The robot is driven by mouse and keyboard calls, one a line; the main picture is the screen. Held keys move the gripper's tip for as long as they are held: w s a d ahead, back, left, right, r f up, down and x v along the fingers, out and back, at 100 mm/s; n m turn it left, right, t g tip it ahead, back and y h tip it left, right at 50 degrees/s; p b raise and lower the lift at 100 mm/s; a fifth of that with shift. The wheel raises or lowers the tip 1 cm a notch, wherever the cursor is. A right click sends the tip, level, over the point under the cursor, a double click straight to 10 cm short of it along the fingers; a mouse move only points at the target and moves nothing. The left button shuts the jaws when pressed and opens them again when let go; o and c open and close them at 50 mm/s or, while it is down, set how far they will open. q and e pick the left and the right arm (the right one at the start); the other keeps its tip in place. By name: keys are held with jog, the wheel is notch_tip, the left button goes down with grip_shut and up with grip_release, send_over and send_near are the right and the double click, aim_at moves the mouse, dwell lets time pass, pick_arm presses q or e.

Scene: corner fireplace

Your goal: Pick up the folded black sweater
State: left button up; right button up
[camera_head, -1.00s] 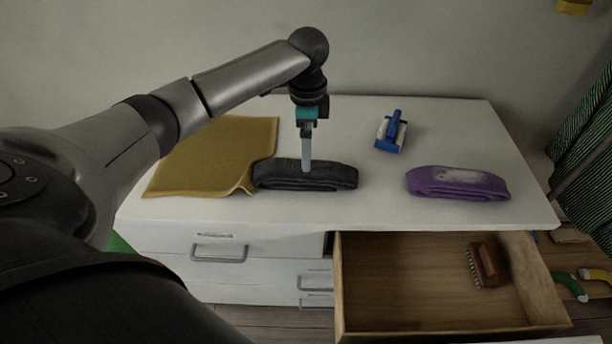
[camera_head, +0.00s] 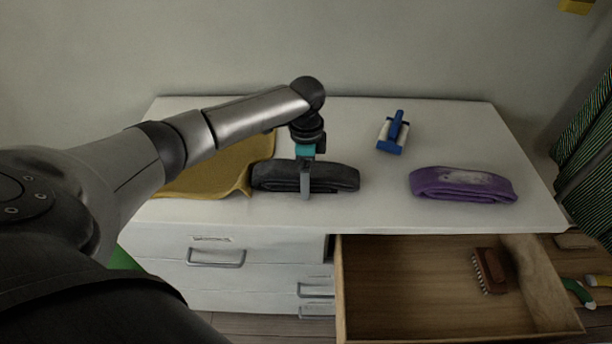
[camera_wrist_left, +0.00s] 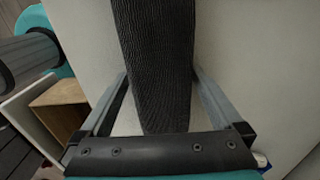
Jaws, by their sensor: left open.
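The folded black sweater (camera_head: 335,178) lies on the white dresser top, near its front edge. My left gripper (camera_head: 305,190) reaches down over the middle of it from above, with one finger showing in front of the sweater. In the left wrist view the dark ribbed sweater (camera_wrist_left: 155,60) runs between the two open fingers (camera_wrist_left: 160,90), with a gap of white surface beside it. The far finger is hidden in the head view. My right gripper is not in view.
A yellow cloth (camera_head: 215,172) lies left of the sweater, touching or nearly touching it. A purple folded garment (camera_head: 462,184) and a blue-and-white tool (camera_head: 393,133) lie to the right. The open wooden drawer (camera_head: 400,290) below holds a brown brush (camera_head: 489,270).

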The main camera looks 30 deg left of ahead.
pick_arm(q)
jog(key=shift+r, duration=0.1)
jog(key=c, duration=1.5)
